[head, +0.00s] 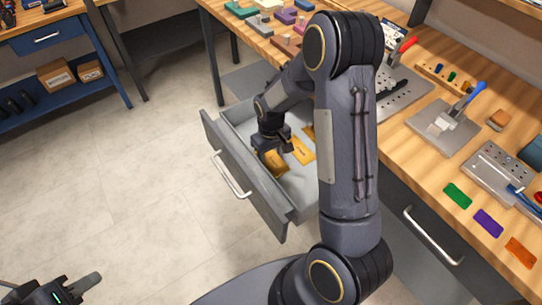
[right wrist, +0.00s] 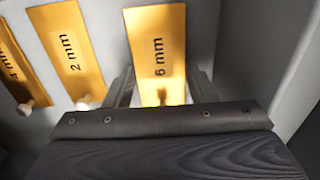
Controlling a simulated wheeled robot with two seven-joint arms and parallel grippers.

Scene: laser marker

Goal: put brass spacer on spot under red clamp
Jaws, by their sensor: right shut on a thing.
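My right gripper (head: 268,152) reaches down into an open grey drawer (head: 225,150). In the right wrist view its fingers (right wrist: 160,90) are shut on the brass spacer marked 6 mm (right wrist: 158,35). Brass spacers marked 2 mm (right wrist: 72,50) and 4 mm (right wrist: 14,62) lie beside it, to the left. In the head view a brass spacer (head: 303,150) shows right of the gripper. The red clamp (head: 404,46) is on the workbench, partly hidden behind my right arm. The spot under it cannot be made out. My left gripper (head: 62,292) is at the bottom left corner, partly cut off.
The wooden workbench (head: 445,170) holds a blue-handled clamp (head: 466,98), a plate with holes (head: 493,165), and green, purple and orange tags. Coloured blocks lie at its far end. A blue cabinet (head: 60,70) stands far left. The floor left of the drawer is clear.

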